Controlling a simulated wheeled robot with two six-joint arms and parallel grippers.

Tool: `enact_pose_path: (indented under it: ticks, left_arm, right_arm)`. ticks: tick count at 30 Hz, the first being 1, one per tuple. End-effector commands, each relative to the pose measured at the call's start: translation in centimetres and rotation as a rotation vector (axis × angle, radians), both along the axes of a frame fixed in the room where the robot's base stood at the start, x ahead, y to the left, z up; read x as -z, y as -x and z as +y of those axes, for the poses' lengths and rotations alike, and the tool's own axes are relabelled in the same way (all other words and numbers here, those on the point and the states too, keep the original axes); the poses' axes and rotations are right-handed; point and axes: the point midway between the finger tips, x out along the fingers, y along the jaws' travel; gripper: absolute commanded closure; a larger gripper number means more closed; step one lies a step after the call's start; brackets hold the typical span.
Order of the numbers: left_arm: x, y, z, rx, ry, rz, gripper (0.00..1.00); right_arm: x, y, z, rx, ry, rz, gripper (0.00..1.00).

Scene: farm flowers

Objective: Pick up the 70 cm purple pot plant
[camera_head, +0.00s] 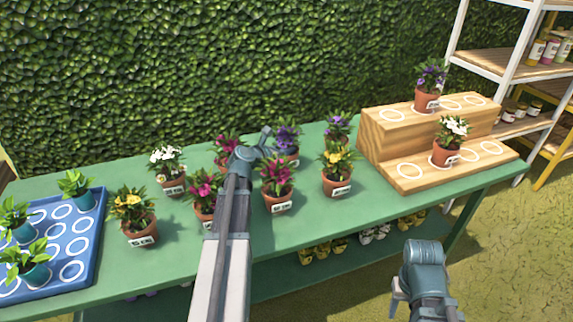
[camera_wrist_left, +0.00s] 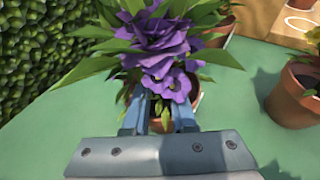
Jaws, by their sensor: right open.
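A purple-flowered pot plant (camera_head: 287,137) stands on the green table behind my left arm; its label is hidden. My left gripper (camera_head: 268,143) reaches it from the left. In the left wrist view the purple blooms (camera_wrist_left: 158,50) hang over the spread fingers (camera_wrist_left: 158,115), with part of a terracotta pot between them. I cannot tell whether the fingers touch it. A second purple plant (camera_head: 338,125) stands just right, and a third (camera_head: 430,88) on the wooden step's upper level. My right gripper (camera_head: 397,298) is open and empty in front of the table, partly hidden.
Pink (camera_head: 277,181), yellow (camera_head: 338,170) and white (camera_head: 168,169) pot plants crowd the green table (camera_head: 300,222) around my left arm. A blue tray (camera_head: 95,252) with seedlings is at left, a wooden step (camera_head: 385,140) at right. A hedge stands behind.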

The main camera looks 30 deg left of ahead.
Motion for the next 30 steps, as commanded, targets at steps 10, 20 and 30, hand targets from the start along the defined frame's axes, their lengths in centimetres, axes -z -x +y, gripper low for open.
enact_pose_path:
  ticks: [10, 20, 30]
  left_arm:
    - [0.07, -0.29, -0.05, -0.001, 0.000, 0.000, 0.95]
    - [0.07, -0.28, -0.04, 0.000, 0.000, 0.000, 1.00]
    - [0.07, -0.27, -0.04, 0.000, 0.000, 0.000, 1.00]
  right_arm:
    - [0.07, 0.00, 0.00, 0.000, 0.000, 0.000, 0.50]
    - [0.07, 0.00, 0.00, 0.000, 0.000, 0.000, 0.50]
    - [0.07, 0.00, 0.00, 0.000, 0.000, 0.000, 0.50]
